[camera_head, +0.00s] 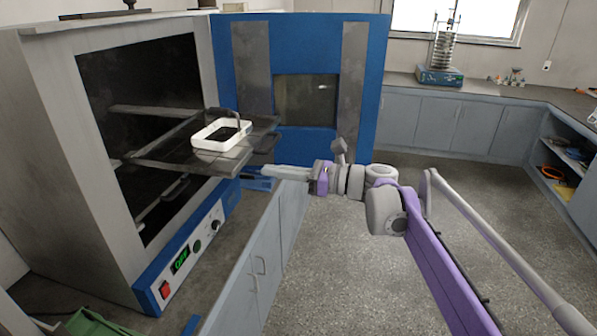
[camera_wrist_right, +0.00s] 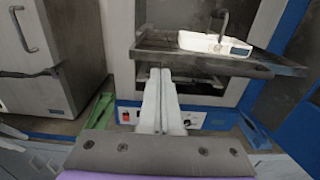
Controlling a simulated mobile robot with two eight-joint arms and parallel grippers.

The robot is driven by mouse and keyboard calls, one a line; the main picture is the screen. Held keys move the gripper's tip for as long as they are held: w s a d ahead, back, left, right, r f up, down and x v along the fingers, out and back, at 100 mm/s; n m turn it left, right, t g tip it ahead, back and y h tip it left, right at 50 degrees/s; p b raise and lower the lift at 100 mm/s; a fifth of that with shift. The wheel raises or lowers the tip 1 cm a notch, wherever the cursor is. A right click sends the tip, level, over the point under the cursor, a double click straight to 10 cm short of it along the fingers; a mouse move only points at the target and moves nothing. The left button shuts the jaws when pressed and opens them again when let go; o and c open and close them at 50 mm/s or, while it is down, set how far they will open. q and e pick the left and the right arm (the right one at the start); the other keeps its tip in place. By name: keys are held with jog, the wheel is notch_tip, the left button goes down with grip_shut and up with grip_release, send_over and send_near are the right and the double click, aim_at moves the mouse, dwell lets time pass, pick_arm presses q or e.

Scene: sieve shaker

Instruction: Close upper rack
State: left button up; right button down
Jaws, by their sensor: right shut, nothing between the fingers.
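The upper rack (camera_head: 186,157) is a dark metal shelf sticking well out of the open oven (camera_head: 122,190). It also shows in the right wrist view (camera_wrist_right: 165,59). A white tray (camera_head: 216,143) with dark contents sits on the rack, and it shows in the wrist view too (camera_wrist_right: 213,44). My right gripper (camera_head: 268,171) is shut and empty just in front of the rack's front edge. In the wrist view its fingertips (camera_wrist_right: 160,73) overlap the rack's front edge; I cannot tell whether they touch it. My left gripper is not in view.
The blue oven door (camera_head: 362,80) stands wide open behind the rack. A lower rack (camera_head: 160,205) shows inside the oven. The control panel (camera_head: 190,250) is below. A sieve shaker (camera_head: 441,62) stands on the far counter. The floor on the right is mostly clear.

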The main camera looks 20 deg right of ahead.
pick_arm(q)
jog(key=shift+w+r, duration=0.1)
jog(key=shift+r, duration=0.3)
pick_arm(e)
jog(key=shift+x, duration=2.25)
jog(key=shift+a, duration=0.15)
